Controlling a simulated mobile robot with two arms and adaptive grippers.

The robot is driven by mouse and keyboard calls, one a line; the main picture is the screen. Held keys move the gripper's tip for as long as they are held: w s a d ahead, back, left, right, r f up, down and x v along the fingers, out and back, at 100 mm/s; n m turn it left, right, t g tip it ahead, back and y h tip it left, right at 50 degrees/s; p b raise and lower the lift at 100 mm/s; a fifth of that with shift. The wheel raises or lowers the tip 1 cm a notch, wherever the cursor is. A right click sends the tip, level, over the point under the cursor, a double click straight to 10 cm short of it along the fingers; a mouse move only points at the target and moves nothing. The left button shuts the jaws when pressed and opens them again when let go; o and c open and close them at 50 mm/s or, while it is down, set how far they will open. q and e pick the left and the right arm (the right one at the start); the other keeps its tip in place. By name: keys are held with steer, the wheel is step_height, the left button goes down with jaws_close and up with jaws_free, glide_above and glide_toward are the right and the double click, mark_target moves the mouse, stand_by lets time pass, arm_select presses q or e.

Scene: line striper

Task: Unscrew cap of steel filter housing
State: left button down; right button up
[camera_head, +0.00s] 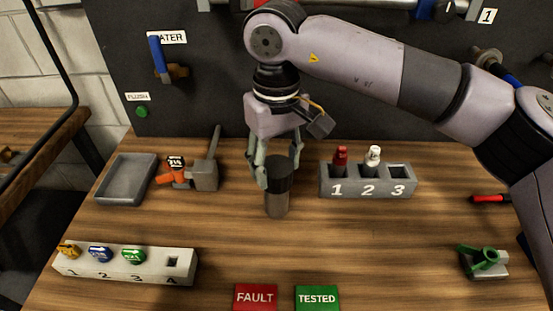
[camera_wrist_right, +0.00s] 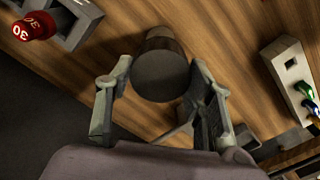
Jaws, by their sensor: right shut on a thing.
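The steel filter housing (camera_head: 277,205) stands upright on the wooden bench, near the middle of the head view. Its dark cap (camera_head: 279,180) is on top of the body. My right gripper (camera_head: 277,168) comes down from above and is shut on the cap. In the right wrist view the round grey top of the cap (camera_wrist_right: 160,76) lies between the two fingers of my right gripper (camera_wrist_right: 160,90), and part of the housing body (camera_wrist_right: 164,42) shows beyond it. Whether the cap has turned cannot be told. My left gripper is not in view.
A grey numbered rack (camera_head: 350,189) with a red and a white cartridge stands to the right. A white numbered block (camera_head: 125,265) and FAULT (camera_head: 255,297) and TESTED (camera_head: 317,297) plates lie in front.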

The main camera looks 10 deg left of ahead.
steer(key=n, duration=0.2)
steer(key=shift+n, duration=1.3)
steer(key=shift+n+p, duration=0.3)
steer(key=shift+n, duration=0.6)
steer(key=o, duration=1.5)
steer(key=shift+c, duration=0.7)
